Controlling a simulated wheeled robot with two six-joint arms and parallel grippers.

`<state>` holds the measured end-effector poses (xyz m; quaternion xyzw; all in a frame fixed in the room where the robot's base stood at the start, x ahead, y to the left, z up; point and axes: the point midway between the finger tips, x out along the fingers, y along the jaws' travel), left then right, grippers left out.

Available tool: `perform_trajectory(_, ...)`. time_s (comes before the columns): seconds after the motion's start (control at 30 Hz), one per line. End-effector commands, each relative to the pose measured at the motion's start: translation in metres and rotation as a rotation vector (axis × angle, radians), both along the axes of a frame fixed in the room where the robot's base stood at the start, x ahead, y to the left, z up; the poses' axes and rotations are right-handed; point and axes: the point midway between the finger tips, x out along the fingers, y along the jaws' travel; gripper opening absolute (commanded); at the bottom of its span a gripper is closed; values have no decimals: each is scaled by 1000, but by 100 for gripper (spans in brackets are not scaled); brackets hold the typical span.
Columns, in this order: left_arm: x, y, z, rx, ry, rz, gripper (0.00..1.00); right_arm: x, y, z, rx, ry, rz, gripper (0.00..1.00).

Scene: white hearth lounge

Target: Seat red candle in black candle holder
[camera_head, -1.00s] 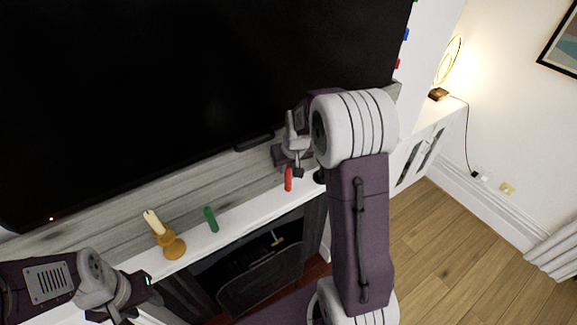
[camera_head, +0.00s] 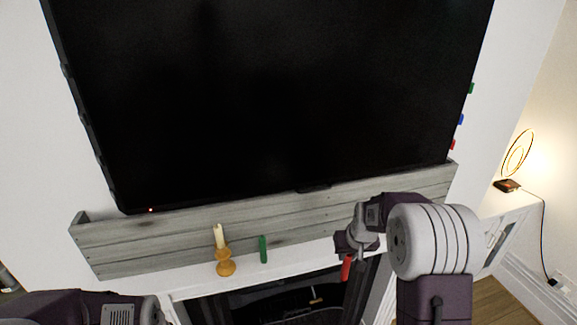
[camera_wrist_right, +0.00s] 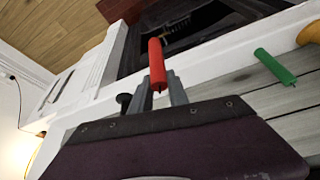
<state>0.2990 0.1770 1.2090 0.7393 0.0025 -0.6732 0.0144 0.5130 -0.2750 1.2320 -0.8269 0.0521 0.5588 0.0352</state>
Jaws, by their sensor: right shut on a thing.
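The red candle (camera_head: 346,268) hangs from my right gripper (camera_head: 350,250) in front of the mantel's right part. In the right wrist view the red candle (camera_wrist_right: 157,64) is between the two grey fingers of the right gripper (camera_wrist_right: 164,84), which are shut on it. A small black object, likely the black candle holder (camera_wrist_right: 124,100), stands on the white mantel just left of the fingers in that view; in the head view I cannot make it out. Of my left arm only links show at the lower left; its fingers are out of frame.
A wooden holder (camera_head: 225,264) with a cream candle (camera_head: 219,236) and a green candle (camera_head: 263,249) stand on the white mantel (camera_head: 195,287), left of my right gripper. A grey plank backing (camera_head: 150,245) and large black TV (camera_head: 270,90) rise behind. The dark fireplace is below.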

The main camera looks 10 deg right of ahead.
Motion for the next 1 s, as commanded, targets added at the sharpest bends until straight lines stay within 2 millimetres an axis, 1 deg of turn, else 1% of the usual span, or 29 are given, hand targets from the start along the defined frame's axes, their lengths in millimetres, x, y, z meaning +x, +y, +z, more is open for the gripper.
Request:
perform_trajectory(0.03,0,0,-13,0,1,0,42,1,4,-11,-1,-4,9,0)
perform_trajectory(0.07,-1,0,-21,0,1,0,42,2,7,-17,-2,-8,16,0)
perform_trajectory(0.13,-1,0,-43,0,1,0,42,3,17,-34,-4,-18,38,0)
perform_trajectory(0.17,-1,0,-54,0,1,0,42,1,22,-43,-3,-19,50,0)
perform_trajectory(0.23,-2,0,-81,0,2,0,42,-9,37,-68,-4,-11,83,0)
perform_trajectory(0.33,-2,0,-118,0,2,0,42,-28,57,-107,-9,-2,128,0)
perform_trajectory(0.4,-2,0,-143,0,2,0,42,-45,71,-136,-10,6,153,0)
perform_trajectory(0.5,-3,0,-167,0,2,0,42,-71,84,-168,-10,13,174,0)
perform_trajectory(0.53,-3,0,-171,0,2,0,42,-78,87,-175,-11,16,176,0)
perform_trajectory(0.57,-3,0,-171,0,2,0,42,-85,88,-178,-10,17,174,0)
perform_trajectory(0.6,-3,0,-169,0,2,0,42,-92,89,-179,-9,20,170,0)
perform_trajectory(0.7,-2,0,-163,0,1,0,42,-103,88,-182,-4,23,150,0)
perform_trajectory(0.73,-2,0,-163,0,1,0,42,-104,87,-183,-2,19,143,0)
perform_trajectory(0.83,-2,0,-162,0,1,0,42,-99,87,-181,1,-1,128,0)
perform_trajectory(1.0,-2,0,-162,0,1,0,42,-99,87,-181,2,0,126,0)
